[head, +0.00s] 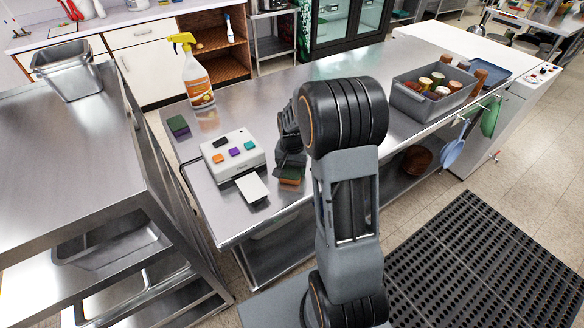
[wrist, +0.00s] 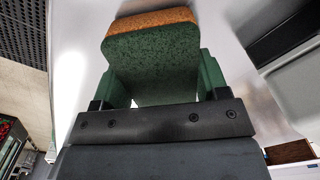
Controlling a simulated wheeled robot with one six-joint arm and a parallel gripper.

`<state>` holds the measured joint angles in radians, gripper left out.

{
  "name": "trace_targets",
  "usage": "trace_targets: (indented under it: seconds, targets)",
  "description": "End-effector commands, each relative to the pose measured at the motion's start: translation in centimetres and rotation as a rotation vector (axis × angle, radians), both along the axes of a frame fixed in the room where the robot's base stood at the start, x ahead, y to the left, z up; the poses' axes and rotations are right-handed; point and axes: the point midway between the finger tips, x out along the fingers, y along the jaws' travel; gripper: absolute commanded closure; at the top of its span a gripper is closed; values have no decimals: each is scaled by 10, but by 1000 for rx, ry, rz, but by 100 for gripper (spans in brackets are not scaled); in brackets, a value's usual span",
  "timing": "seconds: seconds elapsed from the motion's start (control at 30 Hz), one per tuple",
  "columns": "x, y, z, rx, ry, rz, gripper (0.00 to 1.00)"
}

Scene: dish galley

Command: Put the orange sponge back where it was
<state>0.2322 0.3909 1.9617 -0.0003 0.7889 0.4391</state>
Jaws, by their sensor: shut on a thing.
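The orange sponge (head: 290,182) has an orange layer and a dark green layer. My gripper (head: 290,166) is shut on it from above, near the front edge of the steel counter (head: 335,68). In the wrist view the sponge (wrist: 152,62) fills the space between the two fingers, its green face toward the camera and its orange layer at the far end. I cannot tell whether its underside touches the counter. My arm covers part of the counter behind the gripper.
A white box with coloured buttons (head: 233,155) and a white card (head: 252,188) sit just left of my gripper. A dark green and purple sponge (head: 178,126), a spray bottle (head: 197,82) and a grey bin of jars (head: 437,101) stand on the counter. Its middle back is clear.

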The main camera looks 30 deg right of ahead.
Motion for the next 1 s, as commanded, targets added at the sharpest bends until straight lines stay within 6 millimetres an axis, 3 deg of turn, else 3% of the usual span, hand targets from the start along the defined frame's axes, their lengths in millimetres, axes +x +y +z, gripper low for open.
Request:
trace_targets:
  seconds: [0.43,0.47,0.7,1.0]
  targets:
    - [0,0,-6,-1,-1,0,58]
    - [0,0,-6,-1,-1,0,31]
    - [0,0,-5,-1,-1,0,8]
    - [0,0,-2,0,-1,0,7]
